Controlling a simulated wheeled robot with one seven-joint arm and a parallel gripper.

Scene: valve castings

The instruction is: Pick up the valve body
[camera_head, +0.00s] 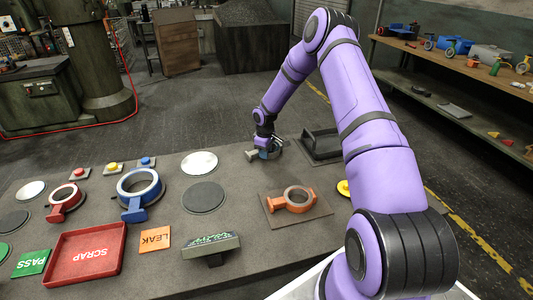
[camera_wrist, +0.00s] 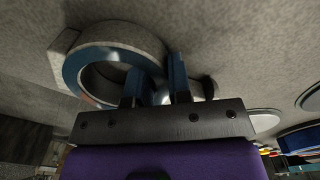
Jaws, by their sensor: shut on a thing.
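The valve body (camera_wrist: 125,35) is a grey, cast ring with a smooth blue-grey inner rim and a blocky lug at its left in the wrist view. In the head view the valve body (camera_head: 252,155) is small and partly hidden at the far side of the table. My gripper (camera_wrist: 156,78) is shut on the ring's wall, with one finger at the inside of the ring and the other outside. In the head view my gripper (camera_head: 268,148) is low at the table top. I cannot tell whether the valve body touches the table.
A black tray (camera_head: 308,158) stands just right of my gripper. An orange casting (camera_head: 298,207) on a brown plate lies nearer. Blue (camera_head: 133,214) and red (camera_head: 57,216) castings and a red SCRAP tray (camera_head: 53,283) are at left. A white disc (camera_head: 199,163) lies left of my gripper.

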